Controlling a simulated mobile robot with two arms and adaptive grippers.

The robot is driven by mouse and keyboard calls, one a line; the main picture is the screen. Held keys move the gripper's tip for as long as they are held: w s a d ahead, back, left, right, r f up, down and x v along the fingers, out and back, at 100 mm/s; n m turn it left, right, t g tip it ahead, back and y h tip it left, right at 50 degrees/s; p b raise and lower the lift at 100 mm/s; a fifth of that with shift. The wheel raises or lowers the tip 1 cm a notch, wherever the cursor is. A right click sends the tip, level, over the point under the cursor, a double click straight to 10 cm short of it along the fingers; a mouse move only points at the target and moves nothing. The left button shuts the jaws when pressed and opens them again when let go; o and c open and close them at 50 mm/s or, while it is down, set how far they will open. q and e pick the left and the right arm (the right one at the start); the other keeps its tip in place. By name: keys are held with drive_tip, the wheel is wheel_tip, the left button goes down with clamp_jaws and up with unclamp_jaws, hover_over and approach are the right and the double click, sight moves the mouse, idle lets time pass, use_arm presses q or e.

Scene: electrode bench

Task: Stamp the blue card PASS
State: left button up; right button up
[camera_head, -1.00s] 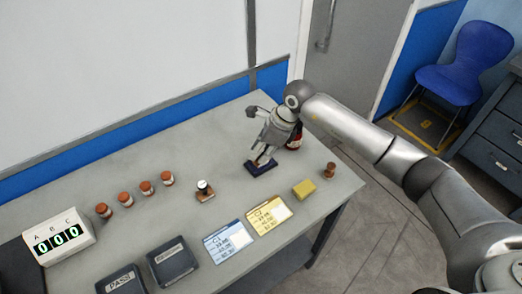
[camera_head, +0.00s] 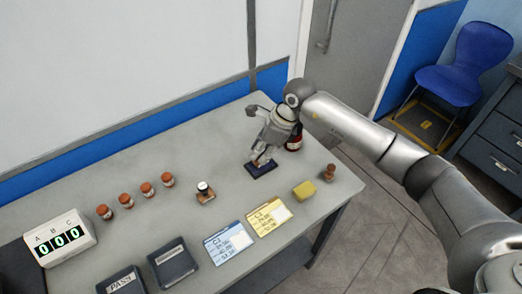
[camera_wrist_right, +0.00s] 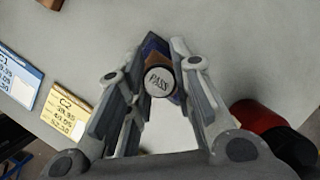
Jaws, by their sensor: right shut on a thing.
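The blue card (camera_head: 229,243) lies flat on the bench, left of the yellow card (camera_head: 269,217); it shows partly in the right wrist view (camera_wrist_right: 17,82). My right gripper (camera_head: 262,158) points down over a dark blue pad (camera_head: 259,170) and is shut on the PASS stamp. In the right wrist view the stamp's round end (camera_wrist_right: 159,82), lettered PASS, sits between the fingers, with brown wood behind it. The pad (camera_wrist_right: 153,42) shows beyond it. The stamp's lower face is hidden, so I cannot tell whether it touches the pad. My left gripper is out of view.
Other stamps stand at the middle (camera_head: 205,193) and right edge (camera_head: 328,173). A yellow block (camera_head: 305,190), several red-capped bottles (camera_head: 147,188), a counter reading 000 (camera_head: 59,241) and two dark boxes (camera_head: 172,262) share the bench. A red-and-dark bottle (camera_head: 294,141) stands close behind my gripper.

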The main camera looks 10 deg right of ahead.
drive_tip(key=shift+r+p, duration=1.15)
drive_tip(key=shift+r, duration=1.85)
drive_tip(key=shift+f, duration=0.1)
